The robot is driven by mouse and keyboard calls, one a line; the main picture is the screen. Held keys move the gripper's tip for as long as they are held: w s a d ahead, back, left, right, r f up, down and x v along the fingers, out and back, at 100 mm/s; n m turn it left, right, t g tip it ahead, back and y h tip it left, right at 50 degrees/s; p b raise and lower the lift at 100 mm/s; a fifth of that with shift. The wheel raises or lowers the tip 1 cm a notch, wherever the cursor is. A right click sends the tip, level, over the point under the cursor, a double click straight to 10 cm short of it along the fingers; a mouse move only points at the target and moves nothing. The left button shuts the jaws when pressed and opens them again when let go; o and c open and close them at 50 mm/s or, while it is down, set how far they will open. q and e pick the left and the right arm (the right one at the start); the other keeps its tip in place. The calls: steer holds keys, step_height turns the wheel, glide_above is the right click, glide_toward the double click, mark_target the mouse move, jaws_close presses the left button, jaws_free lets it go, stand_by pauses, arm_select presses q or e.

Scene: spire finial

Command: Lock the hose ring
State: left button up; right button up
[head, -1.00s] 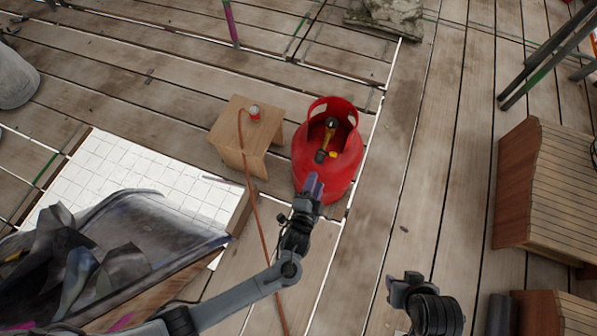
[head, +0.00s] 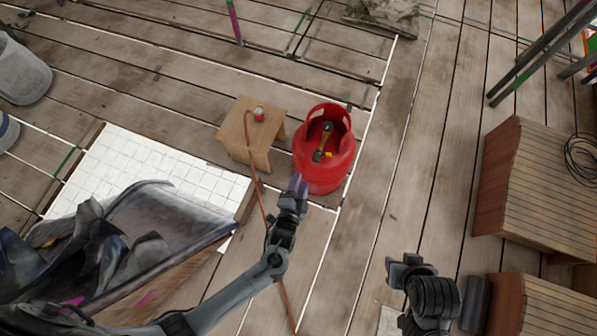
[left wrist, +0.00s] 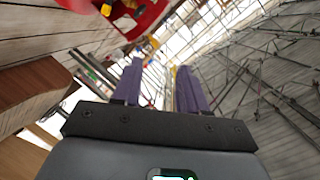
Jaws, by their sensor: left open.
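The red gas cylinder (head: 325,160) stands upright on the deck, with a yellow and dark valve (head: 323,143) inside its collar. A small red and silver hose end (head: 259,114), which looks like the ring, sits on top of a wooden stool (head: 240,135). An orange-brown hose (head: 254,175) runs from it down past the stool's front. My left gripper (head: 297,184) is open and empty, short of the cylinder. Its purple fingers (left wrist: 160,85) stand apart in the left wrist view, with the cylinder (left wrist: 115,12) at the top. My right gripper (head: 397,264) hangs at the lower right, its jaws unclear.
A white tiled panel (head: 150,165) and a dark crumpled sheet (head: 180,215) lie left of my left arm. Slatted wooden boxes (head: 535,185) stand at the right, one with a coiled cable. Grey buckets (head: 20,75) are at the far left. Deck between cylinder and boxes is clear.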

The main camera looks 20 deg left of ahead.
arm_select(q)
steer(key=shift+w+a+r+p, duration=0.1)
steer(key=shift+a+r+p, duration=0.1)
steer(key=shift+r, duration=0.2)
steer(key=shift+a+r+p, duration=0.1)
steer(key=shift+r+p, duration=0.05)
steer(key=shift+r, duration=0.25)
steer(key=m+t+h+b, duration=0.2)
steer(key=m+t+b, duration=0.15)
steer(key=b, duration=2.65)
glide_toward(330, 154)
steer(key=shift+m+g, duration=0.45)
steer(key=w+b, duration=0.1)
steer(key=w, duration=0.2)
steer(key=w+b, duration=0.4)
steer(key=w, duration=0.1)
steer(key=shift+w+d+f, duration=0.15)
steer(key=shift+w+d, duration=0.15)
steer(key=shift+d, duration=0.05)
steer(key=shift+w+b, duration=0.55)
steer(key=shift+w, duration=0.2)
jaws_close()
